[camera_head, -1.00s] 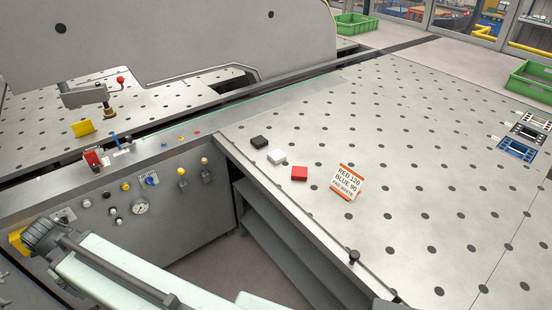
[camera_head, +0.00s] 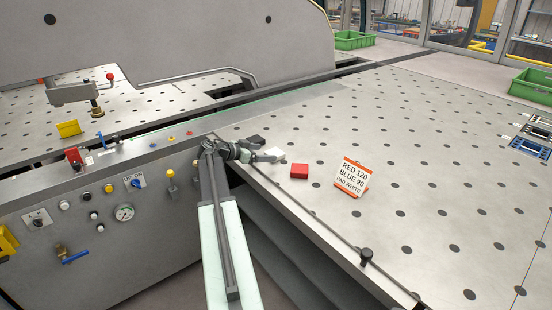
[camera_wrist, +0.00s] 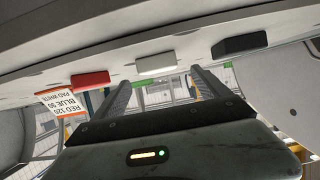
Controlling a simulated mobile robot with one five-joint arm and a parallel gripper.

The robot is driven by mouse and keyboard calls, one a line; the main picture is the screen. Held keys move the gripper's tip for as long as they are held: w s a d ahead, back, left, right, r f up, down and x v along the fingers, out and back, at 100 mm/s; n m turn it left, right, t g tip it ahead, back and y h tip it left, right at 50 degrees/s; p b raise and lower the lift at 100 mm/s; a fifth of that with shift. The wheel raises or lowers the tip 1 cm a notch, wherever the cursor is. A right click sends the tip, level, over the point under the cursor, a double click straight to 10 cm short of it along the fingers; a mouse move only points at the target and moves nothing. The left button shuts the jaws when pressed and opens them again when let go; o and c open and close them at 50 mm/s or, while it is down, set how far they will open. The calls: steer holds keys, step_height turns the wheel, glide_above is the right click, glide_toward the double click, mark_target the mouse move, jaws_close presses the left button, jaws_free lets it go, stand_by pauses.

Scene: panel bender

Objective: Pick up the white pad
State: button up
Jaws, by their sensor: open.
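The white pad (camera_head: 275,152) lies on the perforated table, between a black pad (camera_head: 255,140) and a red pad (camera_head: 299,171). My gripper (camera_head: 265,156) is at the table's near left edge, close beside the white pad and hiding part of it. In the wrist view, which shows the scene upside down, the white pad (camera_wrist: 156,62) appears ahead of and between the two fingers of my gripper (camera_wrist: 158,78). The fingers are apart with nothing between them. I cannot tell whether they touch the pad.
The red pad (camera_wrist: 90,80) and black pad (camera_wrist: 240,44) flank the white one closely. A sign (camera_head: 352,177) stands right of the red pad. A black knob (camera_head: 366,256) stands at the table's front edge. The table's middle is clear.

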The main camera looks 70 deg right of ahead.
mark_target(275, 152)
steer(key=b+x, duration=0.2)
steer(key=x, duration=0.4)
steer(key=shift+s+d+f, duration=0.1)
steer(key=shift+s+d, duration=0.1)
steer(key=shift+s, duration=0.1)
steer(key=c, duration=1.6)
steer(key=shift+o, duration=0.2)
